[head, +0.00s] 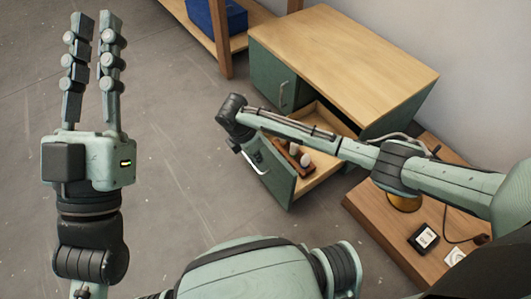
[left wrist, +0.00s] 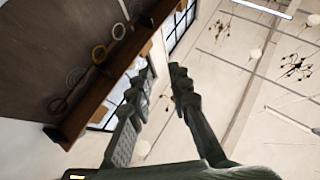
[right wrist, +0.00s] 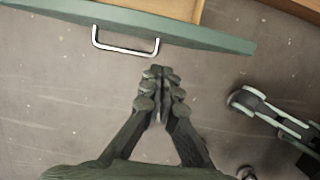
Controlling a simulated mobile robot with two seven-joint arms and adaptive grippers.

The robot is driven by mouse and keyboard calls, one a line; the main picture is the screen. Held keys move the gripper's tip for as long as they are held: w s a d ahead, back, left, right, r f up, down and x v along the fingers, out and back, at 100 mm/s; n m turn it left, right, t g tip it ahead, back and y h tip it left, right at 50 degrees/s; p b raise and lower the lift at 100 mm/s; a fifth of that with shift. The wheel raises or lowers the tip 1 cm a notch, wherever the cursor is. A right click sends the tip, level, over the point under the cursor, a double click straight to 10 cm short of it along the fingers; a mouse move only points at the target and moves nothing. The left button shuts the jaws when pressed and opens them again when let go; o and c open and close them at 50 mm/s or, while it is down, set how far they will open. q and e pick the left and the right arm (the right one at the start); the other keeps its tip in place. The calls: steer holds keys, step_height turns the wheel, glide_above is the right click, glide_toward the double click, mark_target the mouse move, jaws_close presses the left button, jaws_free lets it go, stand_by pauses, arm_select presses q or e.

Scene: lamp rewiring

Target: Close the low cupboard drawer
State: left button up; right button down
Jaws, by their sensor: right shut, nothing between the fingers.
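The low cupboard (head: 345,50) is green with a light wood top. Its drawer (head: 272,178) is pulled out, with a green front and a metal bar handle (head: 252,160). In the right wrist view the drawer front (right wrist: 200,32) and handle (right wrist: 125,45) lie just beyond my right gripper (right wrist: 158,72). The right gripper is shut and empty, with its fingertips a little apart from the handle in that picture. My left gripper (head: 95,30) is raised at the left, open and empty, far from the drawer.
A wooden holder with pale bulb-like items (head: 294,152) sits in the drawer. A low wooden table (head: 375,222) at the right bears a lamp base (head: 405,202) and a small black device (head: 423,238). A blue bin (head: 225,20) stands on a shelf behind. The left floor is clear.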

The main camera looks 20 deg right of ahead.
mark_target(271, 153)
arm_select(q)
steer(key=shift+s+a+r+t, duration=0.2)
steer(key=shift+s+r+t, duration=0.15)
steer(key=shift+r+t, duration=0.15)
arm_select(e)
steer(key=shift+w+d+r, duration=0.1)
steer(key=shift+w+d, duration=0.2)
steer(key=shift+d, duration=0.45)
steer(key=shift+w+d+r, duration=0.1)
steer(key=shift+w+d, duration=0.2)
steer(key=shift+d, duration=0.4)
steer(key=shift+d, duration=0.1)
